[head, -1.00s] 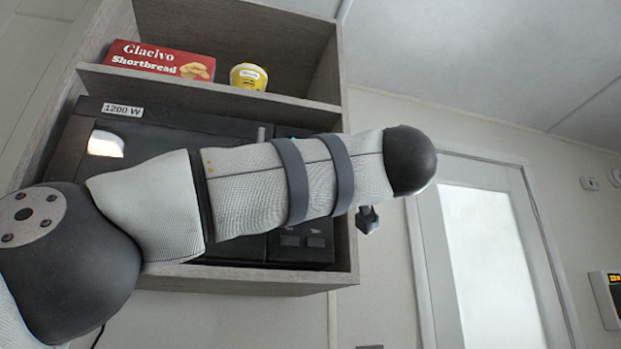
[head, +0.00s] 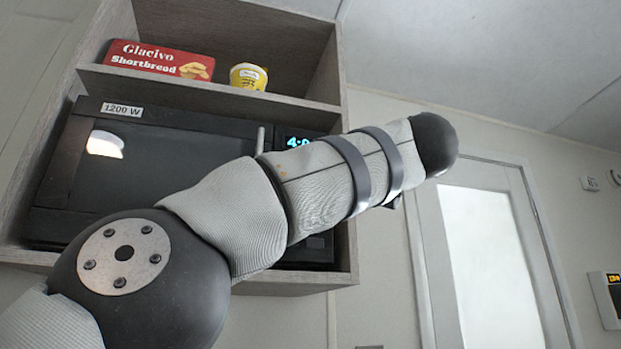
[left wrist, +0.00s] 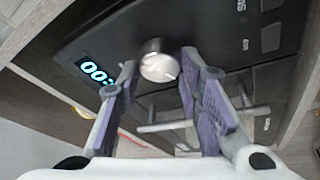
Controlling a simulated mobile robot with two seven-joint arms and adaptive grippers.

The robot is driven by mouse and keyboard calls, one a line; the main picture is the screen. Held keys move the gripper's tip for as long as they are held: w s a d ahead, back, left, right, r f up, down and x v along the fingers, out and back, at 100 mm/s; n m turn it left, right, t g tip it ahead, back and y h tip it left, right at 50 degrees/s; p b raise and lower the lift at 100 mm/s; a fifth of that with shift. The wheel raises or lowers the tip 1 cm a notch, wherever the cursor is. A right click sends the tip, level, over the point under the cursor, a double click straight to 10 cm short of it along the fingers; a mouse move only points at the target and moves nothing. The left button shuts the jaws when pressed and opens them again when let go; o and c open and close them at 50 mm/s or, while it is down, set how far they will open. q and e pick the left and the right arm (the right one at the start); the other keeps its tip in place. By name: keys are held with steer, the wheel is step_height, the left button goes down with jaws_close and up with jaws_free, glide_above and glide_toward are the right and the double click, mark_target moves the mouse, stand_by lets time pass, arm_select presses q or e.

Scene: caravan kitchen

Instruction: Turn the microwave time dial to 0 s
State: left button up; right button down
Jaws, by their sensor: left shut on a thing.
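The microwave (head: 190,140) is a black box in the wall cupboard, with a lit blue display (head: 297,142) partly covered by my left arm. The visible digits in the head view begin "4:0". The round silver time dial (left wrist: 158,67) shows in the left wrist view between the two purple-padded fingers of my left gripper (left wrist: 159,62), which is shut on it. The display (left wrist: 97,73) is beside the left finger, its digits partly cut off. In the head view my left arm hides the dial and most of the control panel. My right gripper is not in view.
A red shortbread box (head: 160,60) and a yellow tub (head: 248,77) stand on the shelf above the microwave. The bar-shaped door handle (head: 260,140) is left of the display. A white door (head: 480,240) is to the right of the cupboard.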

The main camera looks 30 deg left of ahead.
arm_select(q)
steer(key=shift+r+n+g, duration=0.1)
steer(key=shift+n+g, duration=0.2)
steer(key=shift+n, duration=0.5)
steer(key=o, duration=1.1)
steer(key=v, duration=1.2)
steer(key=shift+s, duration=0.1)
steer(key=shift+o, duration=0.3)
